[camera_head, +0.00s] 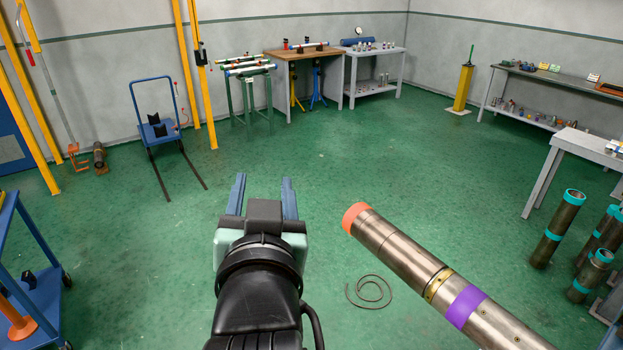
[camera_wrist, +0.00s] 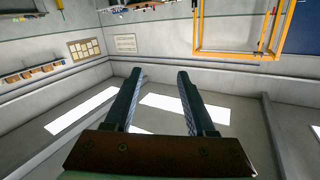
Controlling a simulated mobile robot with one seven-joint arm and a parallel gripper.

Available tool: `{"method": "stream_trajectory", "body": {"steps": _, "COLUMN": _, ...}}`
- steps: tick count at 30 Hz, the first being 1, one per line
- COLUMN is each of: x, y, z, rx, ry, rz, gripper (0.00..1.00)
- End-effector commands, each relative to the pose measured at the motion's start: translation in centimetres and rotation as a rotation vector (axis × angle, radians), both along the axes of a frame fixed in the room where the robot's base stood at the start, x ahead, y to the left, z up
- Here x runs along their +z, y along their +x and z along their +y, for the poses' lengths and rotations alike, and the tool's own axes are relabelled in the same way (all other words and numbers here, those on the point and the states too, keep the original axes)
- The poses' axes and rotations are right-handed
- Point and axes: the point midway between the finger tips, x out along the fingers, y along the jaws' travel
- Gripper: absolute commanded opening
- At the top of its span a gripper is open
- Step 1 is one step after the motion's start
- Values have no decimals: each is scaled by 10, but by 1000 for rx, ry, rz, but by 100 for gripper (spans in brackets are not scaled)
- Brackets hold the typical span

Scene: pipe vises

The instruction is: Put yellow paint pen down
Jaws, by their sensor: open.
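My gripper (camera_head: 262,186) is in the middle of the head view, held out over the green floor. Its two blue-grey fingers stand apart with nothing between them. In the wrist view the fingers (camera_wrist: 160,76) also stand apart and the gap is empty. I cannot make out a yellow paint pen in either view. It is not between the fingers.
A large pipe (camera_head: 420,270) with orange and purple bands lies right of my gripper. A coil of cable (camera_head: 368,291) lies on the floor. A blue cart (camera_head: 35,300) stands left, banded pipes (camera_head: 555,232) right, workbenches at the back. The mid-floor is open.

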Motion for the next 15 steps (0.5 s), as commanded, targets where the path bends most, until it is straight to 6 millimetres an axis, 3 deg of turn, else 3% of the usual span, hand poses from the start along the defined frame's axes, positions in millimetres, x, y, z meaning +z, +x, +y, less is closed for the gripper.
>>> {"method": "stream_trajectory", "body": {"steps": 1, "x": 52, "y": -7, "z": -12, "rx": -20, "ry": -12, "rz": -155, "gripper": 56}}
{"method": "stream_trajectory", "body": {"steps": 3, "x": 115, "y": -25, "z": -25, "rx": -51, "ry": -37, "rz": -352, "gripper": 56}}
{"method": "stream_trajectory", "body": {"steps": 6, "x": 185, "y": -59, "z": -41, "rx": -97, "ry": -71, "rz": -590, "gripper": 56}}
{"method": "stream_trajectory", "body": {"steps": 10, "x": 239, "y": -100, "z": -54, "rx": -148, "ry": -106, "rz": -798, "gripper": 56}}
{"method": "stream_trajectory", "body": {"steps": 15, "x": 261, "y": -123, "z": -59, "rx": -174, "ry": -122, "rz": -895, "gripper": 56}}
